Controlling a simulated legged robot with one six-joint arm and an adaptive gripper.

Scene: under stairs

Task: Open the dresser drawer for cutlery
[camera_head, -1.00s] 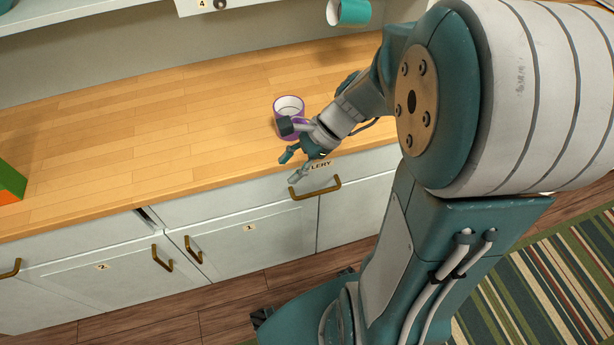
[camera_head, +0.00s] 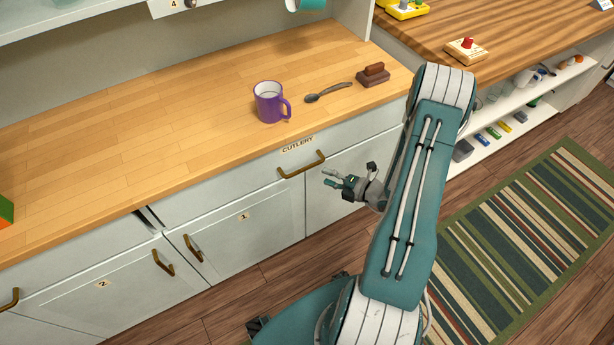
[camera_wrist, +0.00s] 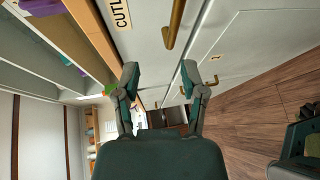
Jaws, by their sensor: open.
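The cutlery drawer (camera_head: 235,182) is a pale front under the wooden counter, with a CUTLERY label (camera_head: 298,145) and a brass bar handle (camera_head: 301,165). It looks closed. My gripper (camera_head: 328,178) is open and empty, to the right of and a little below the handle, apart from it. In the wrist view my gripper (camera_wrist: 162,80) has its two fingers spread, and the handle (camera_wrist: 174,24) shows above them, with part of the label (camera_wrist: 118,12) to its left.
On the counter (camera_head: 130,125) stand a purple mug (camera_head: 269,103), a spoon (camera_head: 328,92) and a brown block-like object (camera_head: 373,75). Numbered cupboard doors (camera_head: 240,235) with brass handles lie below. A striped rug (camera_head: 530,230) covers floor at the right.

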